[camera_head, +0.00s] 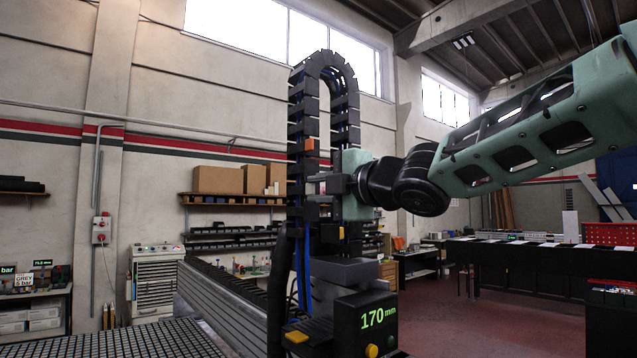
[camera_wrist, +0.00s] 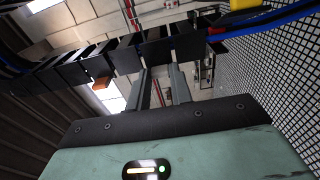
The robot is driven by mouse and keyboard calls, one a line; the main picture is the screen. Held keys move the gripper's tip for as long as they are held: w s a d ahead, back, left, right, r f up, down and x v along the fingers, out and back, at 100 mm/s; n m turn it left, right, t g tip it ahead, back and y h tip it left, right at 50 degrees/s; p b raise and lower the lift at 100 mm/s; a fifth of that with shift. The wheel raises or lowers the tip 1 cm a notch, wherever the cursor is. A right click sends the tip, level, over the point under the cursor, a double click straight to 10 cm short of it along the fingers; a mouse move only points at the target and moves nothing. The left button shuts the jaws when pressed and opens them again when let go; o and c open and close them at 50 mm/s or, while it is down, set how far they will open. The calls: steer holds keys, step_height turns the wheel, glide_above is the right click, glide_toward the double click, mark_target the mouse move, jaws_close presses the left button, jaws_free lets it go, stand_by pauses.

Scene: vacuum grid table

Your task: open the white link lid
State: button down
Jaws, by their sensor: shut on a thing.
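A black cable chain (camera_head: 297,100) rises in a tall arch, with blue cables (camera_head: 303,262) inside its near side. My gripper (camera_head: 318,183) reaches in from the right and meets the near run of the chain at mid height. In the wrist view its two fingers (camera_wrist: 160,72) reach up to a dark link (camera_wrist: 172,48) and are shut on part of it. An orange lid (camera_head: 308,145) sits on the chain just above my gripper; it also shows in the wrist view (camera_wrist: 102,83).
A black box with a green "170 mm" display (camera_head: 378,318) stands below the chain. A yellow piece (camera_head: 297,337) is low at its left. A grid table (camera_head: 120,343) lies at the lower left, beside a long grey rail (camera_head: 215,318). The air right of the chain is open below my arm.

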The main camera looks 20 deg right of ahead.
mark_target(312, 193)
steer(key=n+y+p, duration=0.1)
steer(key=d+g+y+p, duration=0.1)
steer(key=n+y+p, duration=0.1)
steer(key=p, duration=0.1)
steer(key=shift+s+d+r+n+g+y, duration=0.1)
steer(key=shift+d+r+n+g+y, duration=0.05)
steer(key=shift+d+n+g+y, duration=0.2)
steer(key=shift+d+f+n+g+y, duration=0.2)
steer(key=shift+n+g+y, duration=0.25)
steer(key=shift+g+y, duration=0.15)
steer(key=shift+d+f+n+g+y, duration=0.1)
steer(key=shift+d+n+g+y, duration=0.05)
steer(key=shift+n+g+y, duration=0.35)
steer(key=n+g+y, duration=0.1)
steer(key=d+n+g+y+b, duration=0.1)
steer(key=g, duration=0.1)
steer(key=shift+d+f+n+y, duration=0.15)
steer(key=shift+n+y, duration=0.1)
steer(key=shift+n, duration=0.05)
steer(key=shift+w+d+r+n+g+y, duration=0.1)
steer(key=shift+w+d+n+g+y, duration=0.35)
steer(key=shift+n+g, duration=1.5)
steer(key=shift+w+d+r+n+g+y, duration=0.1)
steer(key=shift+w+d+n+g+y, duration=0.7)
steer(key=shift+g, duration=1.95)
steer(key=shift+w+d+n+g+h, duration=0.15)
steer(key=shift+d+n+g, duration=0.2)
steer(key=shift+n+g, duration=1.75)
steer(key=shift+m+g, duration=0.25)
